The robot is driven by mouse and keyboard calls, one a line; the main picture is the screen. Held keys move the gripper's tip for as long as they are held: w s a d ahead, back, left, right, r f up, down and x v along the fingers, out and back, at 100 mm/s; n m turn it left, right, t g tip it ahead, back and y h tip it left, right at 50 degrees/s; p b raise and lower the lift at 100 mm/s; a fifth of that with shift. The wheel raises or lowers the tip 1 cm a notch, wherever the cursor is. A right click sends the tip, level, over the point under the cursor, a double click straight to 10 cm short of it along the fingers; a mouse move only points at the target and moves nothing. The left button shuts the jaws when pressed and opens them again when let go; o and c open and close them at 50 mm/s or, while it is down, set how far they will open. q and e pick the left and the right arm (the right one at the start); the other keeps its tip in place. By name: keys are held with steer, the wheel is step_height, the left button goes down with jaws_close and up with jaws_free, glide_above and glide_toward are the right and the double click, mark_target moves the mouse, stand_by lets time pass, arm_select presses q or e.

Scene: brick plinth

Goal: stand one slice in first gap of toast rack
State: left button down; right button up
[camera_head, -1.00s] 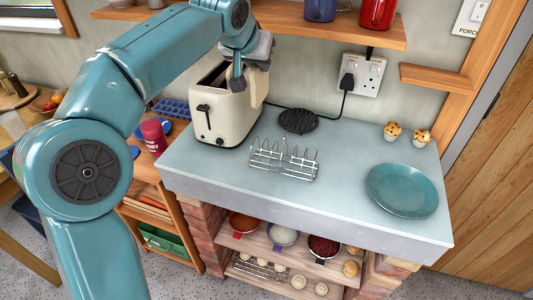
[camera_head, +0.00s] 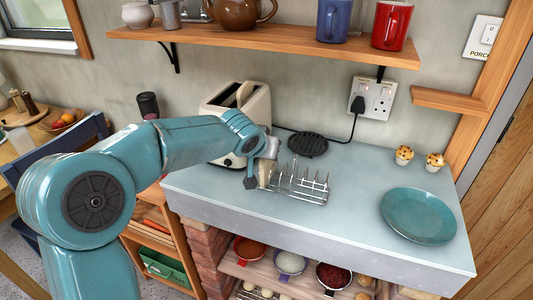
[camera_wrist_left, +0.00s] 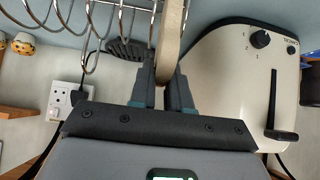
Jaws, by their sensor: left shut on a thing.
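My left gripper (camera_head: 257,179) is at the left end of the wire toast rack (camera_head: 305,187), shut on a pale bread slice (camera_head: 265,171). In the left wrist view the slice (camera_wrist_left: 170,42) stands edge-on between the fingertips (camera_wrist_left: 163,88), beside the wire loops of the rack (camera_wrist_left: 118,20). I cannot tell whether its lower edge is between the first wires. The toaster also shows at the right of the wrist view (camera_wrist_left: 225,75). My right gripper is not in view.
A teal plate (camera_head: 418,214) lies at the worktop's right. Two muffins (camera_head: 404,154) stand near the wall, and a round black trivet (camera_head: 307,144) lies behind the rack. A shelf with mugs (camera_head: 333,20) hangs above. The worktop between rack and plate is clear.

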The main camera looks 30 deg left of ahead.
arm_select(q)
steer(key=shift+d, duration=0.1)
steer(key=shift+f, duration=0.15)
steer(key=c, duration=1.1)
jaws_free()
steer(key=shift+r, duration=0.4)
steer(key=v, duration=1.1)
steer(key=shift+s+r, duration=0.15)
steer(key=shift+s, duration=0.15)
